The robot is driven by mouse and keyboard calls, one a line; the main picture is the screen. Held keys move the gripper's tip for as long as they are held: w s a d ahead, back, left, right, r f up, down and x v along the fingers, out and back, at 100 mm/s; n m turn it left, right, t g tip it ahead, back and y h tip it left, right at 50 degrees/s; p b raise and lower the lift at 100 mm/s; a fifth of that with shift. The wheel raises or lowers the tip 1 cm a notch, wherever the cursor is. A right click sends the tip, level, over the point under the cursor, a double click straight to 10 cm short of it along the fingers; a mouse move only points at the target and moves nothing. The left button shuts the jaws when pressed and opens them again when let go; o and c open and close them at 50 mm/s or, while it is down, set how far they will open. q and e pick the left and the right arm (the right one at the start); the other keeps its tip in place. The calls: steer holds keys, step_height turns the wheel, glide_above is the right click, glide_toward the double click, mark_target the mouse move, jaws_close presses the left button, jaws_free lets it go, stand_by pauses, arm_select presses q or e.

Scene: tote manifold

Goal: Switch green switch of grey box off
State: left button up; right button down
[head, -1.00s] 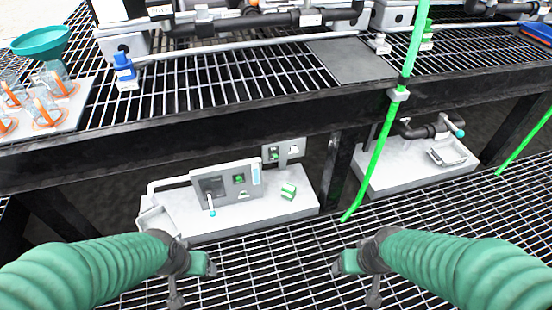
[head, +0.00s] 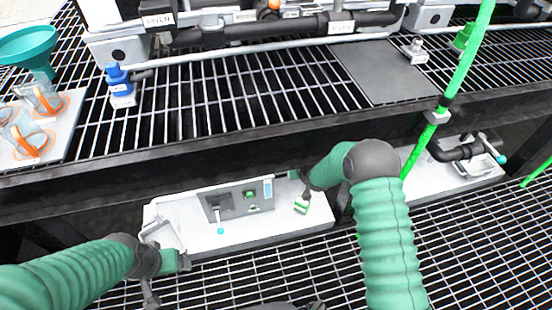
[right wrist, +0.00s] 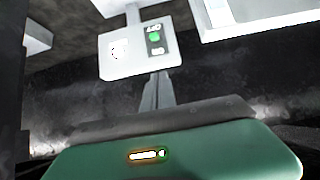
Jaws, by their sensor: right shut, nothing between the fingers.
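I cannot tell the switch's position. This box is hidden in the head view, behind my right arm and the dark beam. My right gripper (head: 293,175) is shut and empty, reaching under the grating's front beam. In the right wrist view its narrow fingers (right wrist: 157,88) point up at the box's lower edge; contact cannot be told.
A small green-and-white block (head: 302,205) lies there. A green hose (head: 440,110) hangs to the right. The floor grating in front is open.

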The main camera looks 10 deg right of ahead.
steer(key=shift+w+a+r, duration=0.1)
steer(key=shift+r, duration=0.05)
steer(key=b+x, duration=0.2)
steer(key=x, duration=0.1)
steer(key=b+x, duration=0.3)
steer(key=x, duration=0.1)
steer(key=b+x, duration=0.2)
steer(key=x, duration=0.2)
steer(key=shift+s+f+b, duration=0.3)
steer(key=shift+s+f, duration=0.05)
steer(key=shift+s+f+b, duration=0.4)
steer(key=shift+s+f, duration=0.05)
steer(key=shift+f, duration=0.2)
steer(key=shift+s+f+b, duration=0.3)
steer(key=shift+s+f, duration=0.15)
steer(key=shift+f, duration=0.05)
steer(key=shift+s+f, duration=0.1)
